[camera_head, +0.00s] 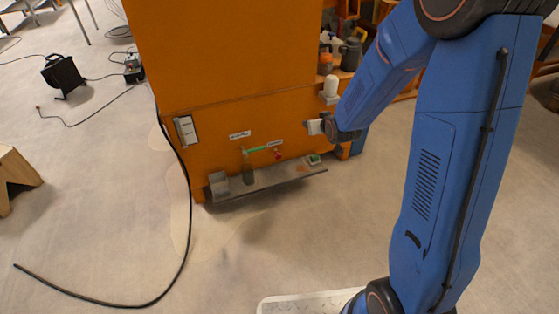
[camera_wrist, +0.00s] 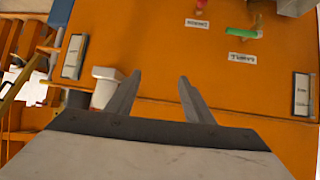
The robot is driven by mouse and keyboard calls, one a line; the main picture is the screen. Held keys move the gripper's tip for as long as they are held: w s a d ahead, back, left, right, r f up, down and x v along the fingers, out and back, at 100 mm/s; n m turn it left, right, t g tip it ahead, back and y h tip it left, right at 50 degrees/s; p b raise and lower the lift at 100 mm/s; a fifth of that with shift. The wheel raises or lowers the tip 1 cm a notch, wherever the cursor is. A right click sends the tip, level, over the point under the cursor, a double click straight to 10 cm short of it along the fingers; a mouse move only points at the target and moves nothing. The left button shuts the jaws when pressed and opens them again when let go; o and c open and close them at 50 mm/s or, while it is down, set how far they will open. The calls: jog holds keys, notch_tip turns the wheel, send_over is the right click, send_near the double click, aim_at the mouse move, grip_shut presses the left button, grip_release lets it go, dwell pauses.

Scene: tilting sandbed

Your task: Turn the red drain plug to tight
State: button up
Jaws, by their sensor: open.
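The small red drain plug (camera_head: 278,154) sits low on the front of the orange cabinet (camera_head: 235,60), just right of a green lever handle (camera_head: 262,149). In the wrist view, which looks upside down, a red bit of the plug (camera_wrist: 201,6) shows at the top edge, with the green handle (camera_wrist: 243,33) to its right. My gripper (camera_head: 315,127) is up and to the right of the plug in the head view. In the wrist view my gripper (camera_wrist: 160,78) has its two fingers apart with nothing between them. The plug's turned position is too small to tell.
A white cylinder (camera_wrist: 105,92) on a bracket is near my left finger. Labels are on the panel. A black hose (camera_head: 187,215) lies on the floor, which is otherwise clear in front.

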jog(key=w+a+f+t, duration=0.1)
jog(key=w+a+f, duration=0.1)
jog(key=w+f, duration=0.35)
jog(key=n+t+y, duration=0.1)
jog(key=t+y, duration=0.3)
jog(key=t, duration=0.1)
send_near(279, 158)
jog(key=x, duration=0.9)
jog(key=c, duration=1)
